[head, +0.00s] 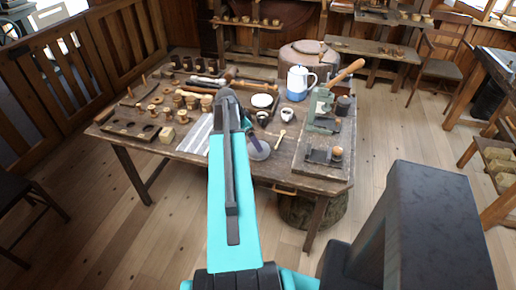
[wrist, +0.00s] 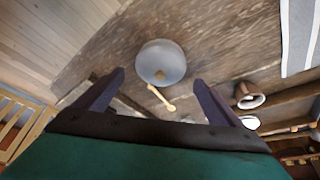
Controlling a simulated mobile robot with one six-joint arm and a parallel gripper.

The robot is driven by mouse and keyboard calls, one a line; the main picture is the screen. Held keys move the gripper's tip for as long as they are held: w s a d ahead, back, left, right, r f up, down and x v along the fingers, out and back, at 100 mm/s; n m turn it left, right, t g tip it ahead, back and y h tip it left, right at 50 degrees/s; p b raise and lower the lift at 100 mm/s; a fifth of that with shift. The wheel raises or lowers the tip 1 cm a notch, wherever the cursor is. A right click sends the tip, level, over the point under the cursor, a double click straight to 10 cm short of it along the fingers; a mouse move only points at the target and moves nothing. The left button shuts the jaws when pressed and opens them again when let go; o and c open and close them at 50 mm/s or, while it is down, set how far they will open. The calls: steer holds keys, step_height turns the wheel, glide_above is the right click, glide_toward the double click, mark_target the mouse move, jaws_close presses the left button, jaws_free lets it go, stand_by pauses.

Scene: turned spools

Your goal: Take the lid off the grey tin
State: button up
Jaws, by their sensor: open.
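In the head view the grey tin (head: 259,151) is partly hidden behind my arm, near the table's front edge. My gripper (wrist: 159,77) is open and empty. In the wrist view its two dark fingers stand apart, left and right of the tin, with no contact visible. In the head view a dark finger of my gripper (head: 251,139) shows just above the tin.
A small wooden spoon (wrist: 160,98) lies close to the tin. A striped cloth (head: 197,135) lies to its left in the head view. A white and blue pot (head: 299,85), a white cup (head: 287,114) and a green machine (head: 323,108) stand on the wooden table. Several spools stand at left.

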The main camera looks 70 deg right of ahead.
steer(key=shift+d+p+x, duration=0.25)
steer(key=shift+p+x, duration=0.7)
steer(key=shift+x, duration=0.3)
steer(key=shift+p+x, duration=0.4)
steer(key=shift+x, duration=0.9)
steer(key=shift+s, duration=0.15)
steer(key=shift+a+r, duration=0.1)
steer(key=c, duration=1.3)
steer(key=shift+c, duration=0.8)
